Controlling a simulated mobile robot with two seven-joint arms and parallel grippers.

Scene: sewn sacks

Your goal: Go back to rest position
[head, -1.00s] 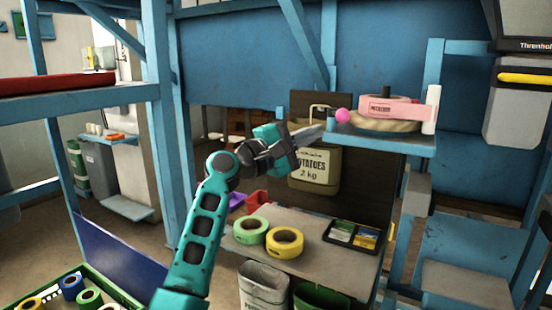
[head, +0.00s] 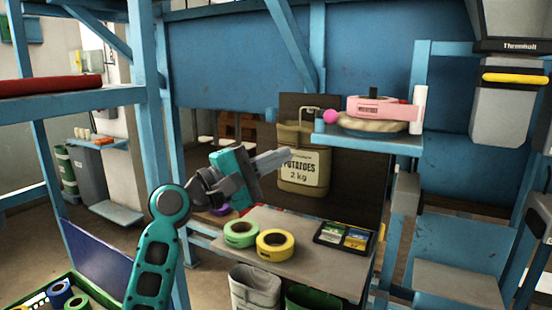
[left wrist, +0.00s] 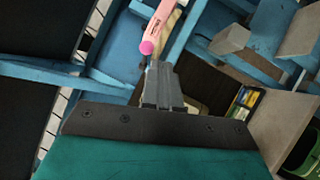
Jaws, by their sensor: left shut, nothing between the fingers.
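My left gripper (head: 270,161) is shut and empty, above the grey table, with its fingers pointing right. Its fingertips overlap the edge of the potato sack (head: 302,172) in the head view; I cannot tell if they touch. The sack is olive with a white label reading "POTATOES 2 kg" and hangs upright against a dark board. In the left wrist view the shut fingers (left wrist: 163,82) cover much of the sack. My right gripper is not in view.
A grey table (head: 310,262) holds a green tape roll (head: 241,233), a yellow tape roll (head: 275,243) and a black tray (head: 321,239). A blue shelf (head: 372,142) at right carries a pink device (head: 383,108). A blue post (head: 146,130) stands left of my gripper.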

